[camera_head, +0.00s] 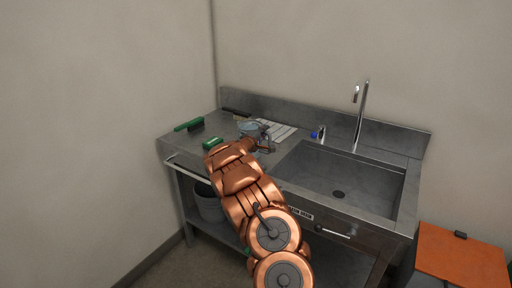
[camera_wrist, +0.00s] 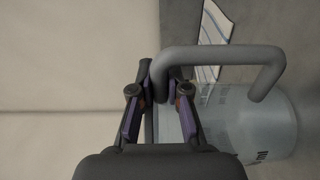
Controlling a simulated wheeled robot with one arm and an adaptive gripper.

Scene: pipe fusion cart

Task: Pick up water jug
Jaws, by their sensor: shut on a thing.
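The water jug is a clear, bluish vessel with a thick grey handle and dark markings low on its side. In the head view the jug (camera_head: 250,128) is at the left part of the steel counter, partly hidden by my arm. In the wrist view its body (camera_wrist: 245,122) is at the right and its handle (camera_wrist: 215,55) loops towards my fingers. My gripper (camera_wrist: 162,92) is shut on the handle near its left end. In the head view my gripper (camera_head: 264,143) is beside the jug. I cannot tell whether the jug touches the counter.
A striped cloth (camera_head: 277,131) lies behind the jug. A green-handled brush (camera_head: 189,125) and a green sponge (camera_head: 212,143) lie to the left. The sink (camera_head: 345,180) with a tall tap (camera_head: 360,115) is to the right. A grey bucket (camera_head: 209,205) stands below.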

